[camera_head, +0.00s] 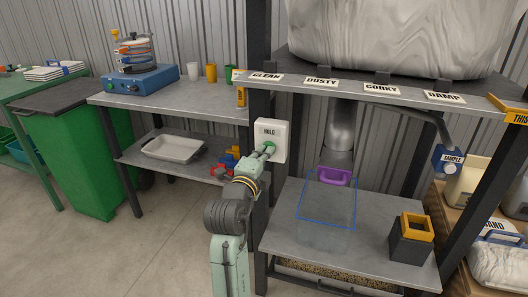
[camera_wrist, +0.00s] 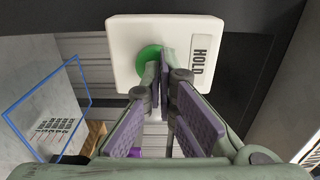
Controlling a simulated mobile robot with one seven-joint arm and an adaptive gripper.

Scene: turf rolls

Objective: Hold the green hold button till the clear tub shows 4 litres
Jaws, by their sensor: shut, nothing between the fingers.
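The green hold button (camera_wrist: 150,55) is on a white box marked HOLD (camera_head: 270,130), fixed to the dark post. My gripper (camera_head: 266,152) is shut and empty, its fingertips at the button. In the wrist view my gripper (camera_wrist: 163,65) covers part of the button; whether it is pressed in cannot be told. The clear tub (camera_head: 325,236) with a blue rim stands on the lower shelf below a grey spout (camera_head: 341,125) with a purple handle (camera_head: 333,177). I see no fill in the tub. Its dark scale marks (camera_wrist: 56,124) show in the wrist view, too small to read.
A dark box with a yellow rim (camera_head: 410,252) stands right of the tub. A large pale bag (camera_head: 400,35) sits above the labelled shelf (camera_head: 360,90). A blue sample box (camera_head: 449,158) hangs at the right. A workbench (camera_head: 170,102) and a green bin (camera_head: 95,165) stand left.

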